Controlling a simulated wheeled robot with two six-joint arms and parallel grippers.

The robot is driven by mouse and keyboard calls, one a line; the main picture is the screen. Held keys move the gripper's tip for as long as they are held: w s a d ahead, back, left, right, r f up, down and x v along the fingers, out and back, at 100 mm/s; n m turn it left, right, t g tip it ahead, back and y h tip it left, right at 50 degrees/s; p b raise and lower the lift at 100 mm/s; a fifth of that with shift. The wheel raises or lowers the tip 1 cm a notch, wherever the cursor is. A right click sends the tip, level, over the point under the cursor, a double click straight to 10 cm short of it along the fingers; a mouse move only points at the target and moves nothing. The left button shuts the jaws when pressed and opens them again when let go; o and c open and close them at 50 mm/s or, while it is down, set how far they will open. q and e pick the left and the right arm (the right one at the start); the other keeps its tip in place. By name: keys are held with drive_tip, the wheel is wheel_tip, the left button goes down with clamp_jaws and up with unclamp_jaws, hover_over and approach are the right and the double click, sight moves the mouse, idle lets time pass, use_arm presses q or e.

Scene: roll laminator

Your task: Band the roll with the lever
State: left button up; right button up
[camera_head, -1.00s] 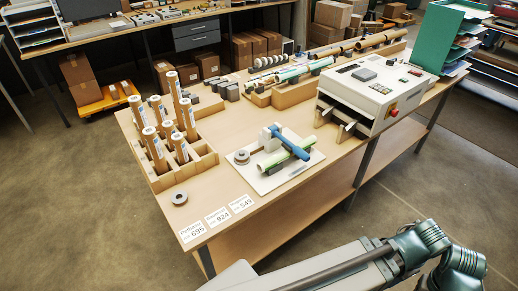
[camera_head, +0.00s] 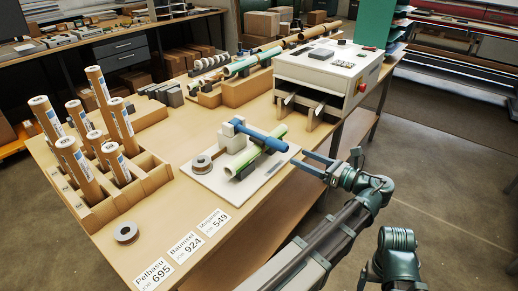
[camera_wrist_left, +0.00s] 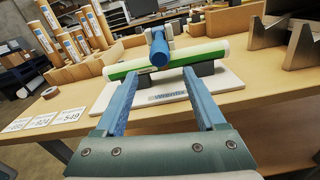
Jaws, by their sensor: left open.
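A green roll (camera_head: 242,160) with a pale end lies on dark supports on a white plate (camera_head: 212,187) on the table. A blue lever (camera_head: 262,136) reaches from a white block over the roll. In the left wrist view the lever (camera_wrist_left: 159,52) points its round end at the camera, above the white and green roll (camera_wrist_left: 207,53). My left gripper (camera_head: 304,161) is open and empty, just right of the plate and apart from the lever. In the left wrist view its two blue fingers (camera_wrist_left: 160,75) stand wide, with the lever end between and beyond them. My right gripper does not show.
A grey-brown tape ring (camera_head: 201,164) sits on the plate's left. Another ring (camera_head: 126,233) and several label cards (camera_head: 185,246) lie near the front edge. A wooden rack (camera_head: 150,180) of upright tubes stands left. A white laminator (camera_head: 318,70) stands behind, right.

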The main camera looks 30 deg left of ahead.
sight(268, 141)
use_arm(q)
drive_tip(key=shift+a+r, duration=0.2)
drive_tip(key=shift+a, duration=0.1)
drive_tip(key=a, duration=0.9)
drive_tip(key=w+a, duration=0.1)
drive_tip(key=a, duration=0.3)
drive_tip(key=shift+w+a, duration=0.1)
drive_tip(key=shift+a, duration=0.05)
drive_tip(key=shift+c, duration=0.4)
clamp_jaws()
idle(0.6)
